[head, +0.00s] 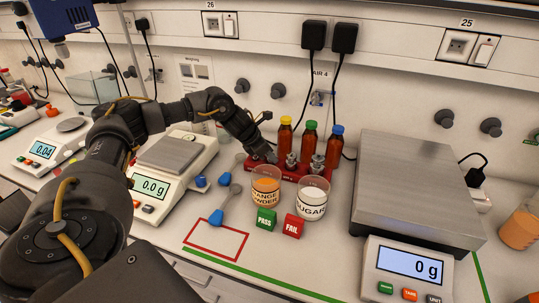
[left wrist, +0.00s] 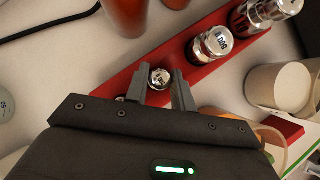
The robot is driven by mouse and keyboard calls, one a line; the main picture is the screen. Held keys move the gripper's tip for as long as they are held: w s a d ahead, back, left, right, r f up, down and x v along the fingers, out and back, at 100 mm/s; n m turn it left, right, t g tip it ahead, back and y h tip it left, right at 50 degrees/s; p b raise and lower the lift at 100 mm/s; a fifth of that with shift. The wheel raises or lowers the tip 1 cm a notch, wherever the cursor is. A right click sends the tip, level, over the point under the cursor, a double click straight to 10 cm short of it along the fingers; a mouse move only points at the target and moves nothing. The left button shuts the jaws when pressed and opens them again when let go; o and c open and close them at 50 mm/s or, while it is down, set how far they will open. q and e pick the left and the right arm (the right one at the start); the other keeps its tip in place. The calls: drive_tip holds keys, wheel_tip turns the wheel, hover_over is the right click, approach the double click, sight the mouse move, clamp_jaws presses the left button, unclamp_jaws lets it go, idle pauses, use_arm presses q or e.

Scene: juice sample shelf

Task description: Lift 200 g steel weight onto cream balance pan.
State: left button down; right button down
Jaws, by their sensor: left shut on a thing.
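The cream balance (head: 152,188) reads 0.0 g, and its square steel pan (head: 172,153) is bare. My left gripper (head: 266,155) is at the left end of the red weight rack (head: 291,175). In the left wrist view, my left gripper (left wrist: 164,92) is shut on a small steel weight (left wrist: 160,77), which still appears to be at the rack. Its mass label cannot be read. Two larger steel weights stand farther along the rack, a middle one (left wrist: 212,46) and a bigger one (left wrist: 268,10). My right gripper is not in view.
Brown bottles (head: 285,137) stand behind the rack. Orange powder (head: 266,186) and sugar (head: 312,200) beakers stand in front, near the PASS (head: 265,219) and FAIL (head: 293,226) blocks. A blue-handled scoop (head: 217,215) lies between balance and beakers. A large scale (head: 420,195) is at right.

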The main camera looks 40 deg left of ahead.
use_arm(q)
drive_tip(key=shift+r+p, duration=0.35)
drive_tip(key=shift+r, duration=0.2)
idle(0.4)
drive_tip(key=shift+r, duration=0.15)
drive_tip(key=shift+r+p, duration=0.85)
drive_tip(key=shift+r, duration=0.15)
